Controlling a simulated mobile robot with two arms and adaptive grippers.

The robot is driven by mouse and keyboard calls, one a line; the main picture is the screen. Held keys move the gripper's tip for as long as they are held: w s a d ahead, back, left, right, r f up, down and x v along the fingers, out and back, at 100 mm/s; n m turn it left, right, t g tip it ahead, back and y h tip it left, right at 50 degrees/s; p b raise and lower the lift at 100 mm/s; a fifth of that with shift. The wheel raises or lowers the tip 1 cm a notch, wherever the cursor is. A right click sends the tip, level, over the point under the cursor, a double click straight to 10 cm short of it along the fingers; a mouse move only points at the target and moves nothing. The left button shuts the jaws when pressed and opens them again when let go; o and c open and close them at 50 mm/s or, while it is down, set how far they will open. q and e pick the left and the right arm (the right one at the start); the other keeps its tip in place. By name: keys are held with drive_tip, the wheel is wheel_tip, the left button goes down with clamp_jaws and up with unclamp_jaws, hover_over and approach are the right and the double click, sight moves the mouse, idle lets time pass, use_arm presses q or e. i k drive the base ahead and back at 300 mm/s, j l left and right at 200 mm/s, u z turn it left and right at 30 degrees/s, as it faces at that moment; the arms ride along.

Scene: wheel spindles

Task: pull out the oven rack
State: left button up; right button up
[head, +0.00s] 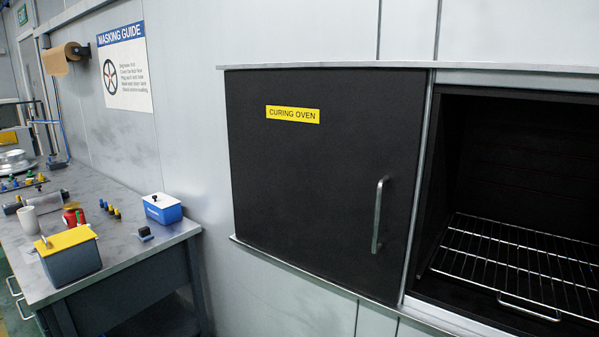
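The oven rack (515,256) is a silver wire grid inside the dark open oven bay (510,150) at the right of the head view. A wire handle (529,306) sits at its front edge, close to the bay's front lip. The right part of the rack is cut off by the picture edge. The black curing oven door (320,180), with a yellow label (293,114) and an upright silver handle (379,215), stands to the left of the opening. Neither of my grippers is in view.
A grey workbench (120,247) on the left holds a grey box with a yellow lid (70,256), a blue and white box (162,208), a white mug (28,220) and several small parts. The wall between bench and oven is bare.

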sight(559, 319)
drive_tip(key=l+z, duration=0.1)
drive_tip(key=z, duration=0.3)
drive_tip(key=i+l+z, duration=0.1)
drive_tip(key=z, duration=0.3)
drive_tip(key=i+z, duration=0.1)
drive_tip(key=z, duration=0.35)
drive_tip(key=i+l+z, duration=0.1)
drive_tip(key=z, duration=0.3)
drive_tip(key=i, duration=0.2)
